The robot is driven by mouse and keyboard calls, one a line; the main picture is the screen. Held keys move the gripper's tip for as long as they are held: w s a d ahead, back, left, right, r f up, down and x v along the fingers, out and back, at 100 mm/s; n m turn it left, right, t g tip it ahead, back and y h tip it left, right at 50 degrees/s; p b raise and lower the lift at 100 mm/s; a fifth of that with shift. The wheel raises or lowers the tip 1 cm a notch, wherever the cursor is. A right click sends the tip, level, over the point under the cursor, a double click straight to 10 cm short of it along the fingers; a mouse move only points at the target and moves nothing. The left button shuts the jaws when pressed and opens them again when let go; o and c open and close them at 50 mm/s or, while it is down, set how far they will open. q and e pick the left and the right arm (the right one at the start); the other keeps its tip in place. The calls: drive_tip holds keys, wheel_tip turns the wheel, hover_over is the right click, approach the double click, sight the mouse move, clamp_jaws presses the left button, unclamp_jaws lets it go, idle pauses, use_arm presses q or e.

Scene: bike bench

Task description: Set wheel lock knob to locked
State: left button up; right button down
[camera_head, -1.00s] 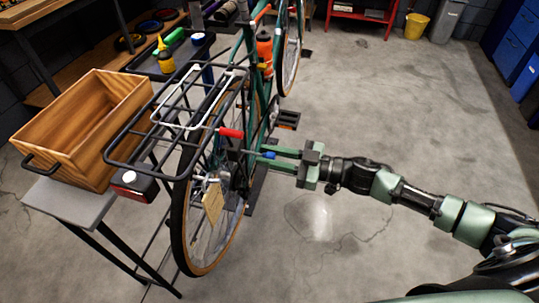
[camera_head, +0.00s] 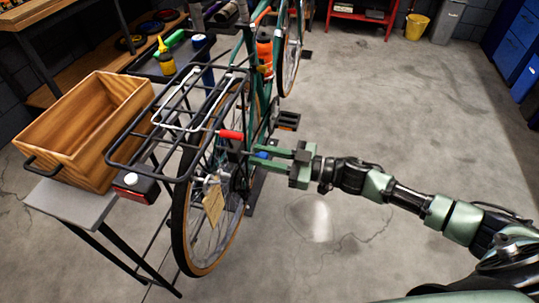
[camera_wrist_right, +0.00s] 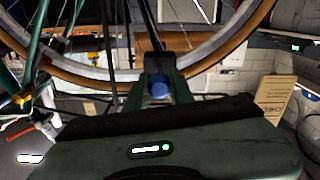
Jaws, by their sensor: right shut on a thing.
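A small blue knob (camera_head: 262,155) sits beside the bike's rear wheel (camera_head: 188,240), just under the rear rack. I take it to be the wheel lock knob; its locked or unlocked setting cannot be read. My right gripper (camera_head: 254,155) reaches in from the right with its green fingers shut on the knob, one on each side. In the right wrist view the blue knob (camera_wrist_right: 160,87) shows between the fingers, in front of the wheel rim and tyre (camera_wrist_right: 235,45). My left gripper is not in view.
The black rack (camera_head: 150,172) overhangs the wheel, and a tan tag (camera_head: 213,204) hangs by the hub. A wooden crate (camera_head: 60,165) stands at left. The floor (camera_head: 420,130) at right is clear.

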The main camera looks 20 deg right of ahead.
drive_tip(key=shift+w+a, duration=0.3)
drive_tip(key=shift+a, duration=0.15)
drive_tip(key=c, duration=1.2)
unclamp_jaws()
drive_tip(key=b+v, duration=0.1)
drive_tip(key=v, duration=0.6)
drive_tip(key=shift+s+d, duration=0.2)
drive_tip(key=shift+d, duration=0.15)
